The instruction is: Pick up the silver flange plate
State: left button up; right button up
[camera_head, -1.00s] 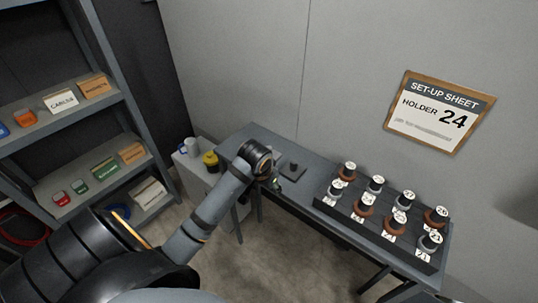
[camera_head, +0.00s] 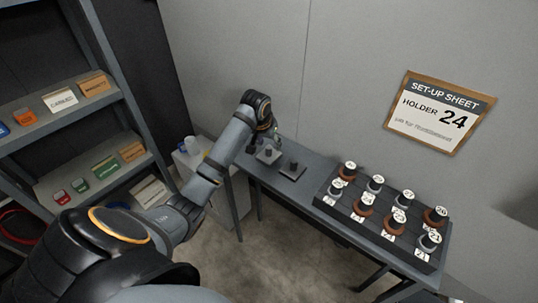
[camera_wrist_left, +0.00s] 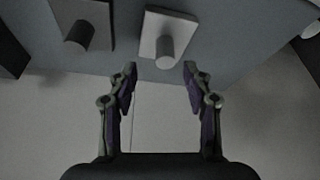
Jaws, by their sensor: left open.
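The silver flange plate (camera_head: 268,156) is a light grey square plate with a round stub, lying near the left end of the table. In the left wrist view the silver flange plate (camera_wrist_left: 153,47) shows at the top middle, its stub pointing toward the gripper. A darker flange plate (camera_head: 292,170) lies beside it; in the wrist view the darker plate (camera_wrist_left: 97,17) is to the left. My left gripper (camera_wrist_left: 160,76) is open and empty, its fingertips short of the silver plate and roughly in line with its stub. My right gripper is not in view.
A black rack (camera_head: 325,208) with several numbered grey and brown holders stands on the right of the table (camera_head: 310,168). A sign (camera_head: 438,112) on the wall reads "HOLDER 24". A shelf (camera_head: 130,120) with boxes stands left. A white cabinet (camera_head: 238,190) stands left of the table.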

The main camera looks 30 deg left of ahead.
aim_at(269, 147)
pick_arm(q)
jog(key=shift+a+p+x, duration=0.2)
jog(key=shift+p+x, duration=0.15)
jog(key=shift+x, duration=1.05)
jog(key=shift+a+p+x, duration=0.15)
jog(key=shift+p+x, duration=0.15)
jog(key=shift+x, duration=1.05)
jog(key=shift+s, duration=0.1)
jog(key=shift+c, duration=0.4)
grip_shut()
